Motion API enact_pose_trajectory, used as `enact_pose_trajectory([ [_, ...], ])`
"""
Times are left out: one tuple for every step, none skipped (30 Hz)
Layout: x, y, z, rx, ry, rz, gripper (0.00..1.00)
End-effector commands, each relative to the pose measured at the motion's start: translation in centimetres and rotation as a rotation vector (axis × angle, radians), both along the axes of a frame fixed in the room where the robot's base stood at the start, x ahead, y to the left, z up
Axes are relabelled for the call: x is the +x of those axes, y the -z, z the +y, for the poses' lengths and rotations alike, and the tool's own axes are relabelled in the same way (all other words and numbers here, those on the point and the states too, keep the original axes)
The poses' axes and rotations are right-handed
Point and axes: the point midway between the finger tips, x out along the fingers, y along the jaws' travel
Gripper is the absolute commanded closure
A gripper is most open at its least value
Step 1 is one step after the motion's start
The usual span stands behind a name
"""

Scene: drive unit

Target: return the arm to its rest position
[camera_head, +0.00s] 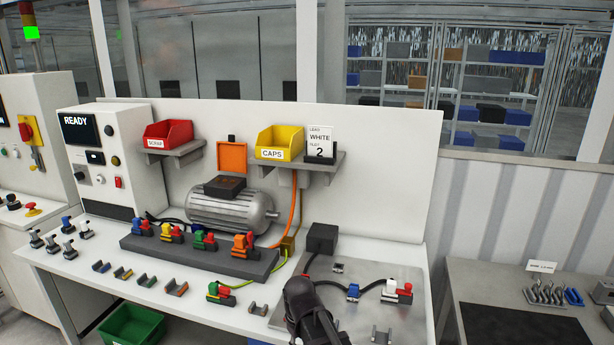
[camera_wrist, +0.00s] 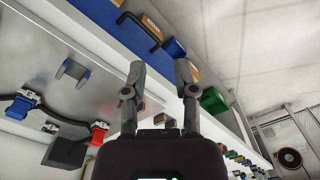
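My arm's dark end (camera_head: 312,312) shows in the camera_head view at the bottom centre, over the front of the workbench near the metal plate (camera_head: 385,280). In the camera_wrist view my gripper (camera_wrist: 160,68) has its two grey fingers spread apart, with nothing held between them. The wrist view is strongly rolled, and the bench surface lies on its left side. How high the gripper is above the bench I cannot tell.
A grey motor (camera_head: 232,208), a dark block (camera_head: 200,256) with coloured connectors, and loose brackets (camera_head: 148,280) crowd the bench. A red SCRAP bin (camera_head: 168,134) and yellow CAPS bin (camera_head: 280,142) sit on shelves. Cabled connectors (camera_head: 395,290) lie on the plate. A side table (camera_head: 515,325) stands at right.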

Motion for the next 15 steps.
enact_pose_trajectory([
  [-0.4,0.7,-1.8,0.000,0.043,0.000,0.63],
  [-0.5,0.9,-2.7,0.000,0.068,0.000,0.63],
  [-0.7,1.1,-3.8,0.000,0.102,0.000,0.63],
  [-0.8,1.3,-4.7,0.000,0.127,0.000,0.63],
  [-1.0,1.5,-5.5,0.000,0.151,0.000,0.63],
  [-1.2,1.8,-6.7,0.000,0.185,0.000,0.63],
  [-1.4,2.0,-7.5,0.000,0.209,0.000,0.63],
  [-1.6,2.2,-8.4,0.000,0.235,0.000,0.63],
  [-1.9,2.4,-9.5,0.000,0.268,0.000,0.63],
  [-2.1,2.6,-10.3,0.000,0.293,0.000,0.63],
  [-2.4,2.8,-11.1,0.000,0.318,0.000,0.63],
  [-2.7,3.1,-12.1,0.000,0.351,0.000,0.63],
  [-3.0,3.3,-12.9,0.000,0.375,0.000,0.63],
  [-3.2,3.4,-13.6,0.000,0.400,0.000,0.63],
  [-3.6,3.7,-14.6,0.000,0.429,0.000,0.63],
])
